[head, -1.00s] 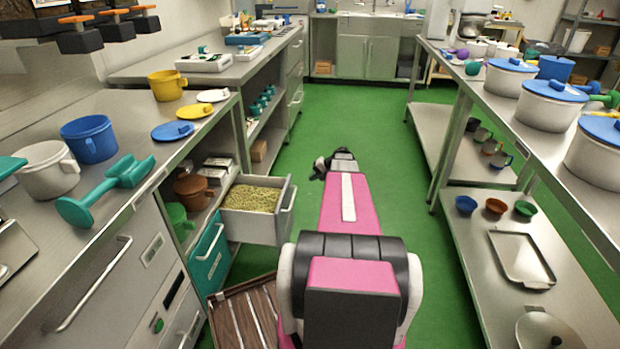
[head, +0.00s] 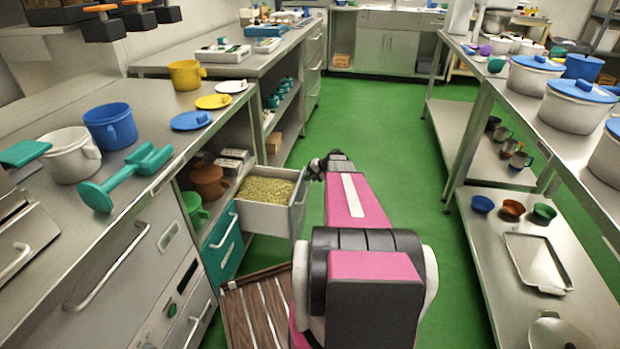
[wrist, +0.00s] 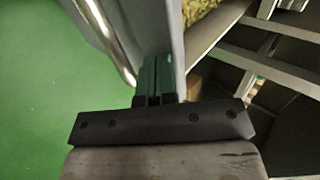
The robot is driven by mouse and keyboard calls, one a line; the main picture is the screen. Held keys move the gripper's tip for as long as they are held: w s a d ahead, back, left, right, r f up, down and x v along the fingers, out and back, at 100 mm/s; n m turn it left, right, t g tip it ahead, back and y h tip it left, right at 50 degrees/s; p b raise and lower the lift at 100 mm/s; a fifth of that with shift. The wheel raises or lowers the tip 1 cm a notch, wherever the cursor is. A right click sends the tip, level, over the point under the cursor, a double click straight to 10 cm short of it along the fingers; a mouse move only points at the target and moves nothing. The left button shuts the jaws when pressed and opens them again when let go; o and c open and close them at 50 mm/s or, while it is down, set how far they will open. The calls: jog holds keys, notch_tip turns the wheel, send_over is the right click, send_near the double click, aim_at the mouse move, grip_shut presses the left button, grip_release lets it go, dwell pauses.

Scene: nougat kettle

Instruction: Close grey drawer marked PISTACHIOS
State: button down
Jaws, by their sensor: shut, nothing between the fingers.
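The grey drawer (head: 262,218) stands pulled out from the left counter, filled with green pistachios (head: 266,190). Its front faces right, and any marking on it cannot be read from here. In the wrist view the drawer front (wrist: 150,25) rises just ahead of my gripper, with its metal bar handle (wrist: 103,35) on the left and some pistachios (wrist: 197,10) behind it. My gripper (wrist: 155,80) is shut and empty, its fingertips close to the drawer front's edge; I cannot tell whether they touch. In the head view my gripper (head: 318,168) is at the drawer's far right corner.
A teal drawer (head: 222,243) sits beside the grey one, nearer to me. A slatted wooden piece (head: 258,315) is below it. The right table's lower shelf (head: 510,230) holds bowls and a tray. Green floor (head: 385,130) is clear between the counters.

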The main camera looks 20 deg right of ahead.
jog(key=w+a, duration=0.5)
jog(key=a, duration=0.2)
jog(key=w+a, duration=0.4)
jog(key=a, duration=0.3)
jog(key=w+a, duration=0.5)
jog(key=a, duration=0.2)
jog(key=shift+w+a, duration=0.35)
jog(key=shift+a, duration=0.1)
jog(key=s+d+f+v, duration=0.1)
jog(key=d+f+v, duration=0.1)
jog(key=v, duration=1.1)
jog(key=s+a+r+n+g+h, duration=0.1)
jog(key=s+a+n+h, duration=0.1)
jog(key=s, duration=0.9)
jog(key=s+a+r+n+g+h, duration=0.1)
jog(key=s+a+n+g+h, duration=0.1)
jog(key=s, duration=1)
jog(key=s+a+r+n+g+h, duration=0.2)
jog(key=s+a, duration=0.4)
jog(key=s, duration=0.5)
jog(key=shift+s+n+h, duration=0.4)
jog(key=shift+h, duration=0.5)
